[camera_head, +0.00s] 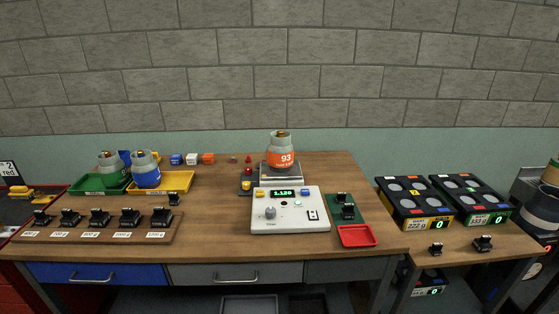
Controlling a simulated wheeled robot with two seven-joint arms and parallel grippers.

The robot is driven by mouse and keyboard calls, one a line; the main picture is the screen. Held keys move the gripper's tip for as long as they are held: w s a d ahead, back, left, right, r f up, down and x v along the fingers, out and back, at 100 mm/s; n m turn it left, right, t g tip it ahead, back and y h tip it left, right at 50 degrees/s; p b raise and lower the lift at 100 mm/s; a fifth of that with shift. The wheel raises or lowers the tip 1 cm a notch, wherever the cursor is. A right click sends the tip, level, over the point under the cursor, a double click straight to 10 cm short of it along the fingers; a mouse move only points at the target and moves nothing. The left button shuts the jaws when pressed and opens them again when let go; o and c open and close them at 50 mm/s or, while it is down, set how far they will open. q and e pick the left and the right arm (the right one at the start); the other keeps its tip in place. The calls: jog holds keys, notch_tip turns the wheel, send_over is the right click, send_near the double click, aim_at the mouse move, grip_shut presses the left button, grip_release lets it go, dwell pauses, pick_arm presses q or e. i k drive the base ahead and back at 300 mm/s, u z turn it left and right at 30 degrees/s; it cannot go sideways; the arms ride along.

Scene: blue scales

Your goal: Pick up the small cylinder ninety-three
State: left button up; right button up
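The small cylinder ninety-three (282,150) is grey with an orange band marked 93 and a brass-coloured top. It stands upright on the platform of a scale (281,172) at the back middle of the table. The white scale console (290,212) in front of it has a lit green display. Neither of my grippers shows in the head view. Nothing is seen holding the cylinder.
A weight rack (180,225) lies in front. A red tray (357,236) sits right of the console. Black four-hole boxes (432,217) stand farther right.

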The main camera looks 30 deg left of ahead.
aim_at(281, 149)
jog(key=u, duration=0.05)
jog(key=k, duration=0.6)
jog(key=z, duration=0.75)
jog(key=i, duration=1.55)
jog(key=u, duration=0.8)
jog(key=i, duration=0.4)
jog(key=u, duration=0.25)
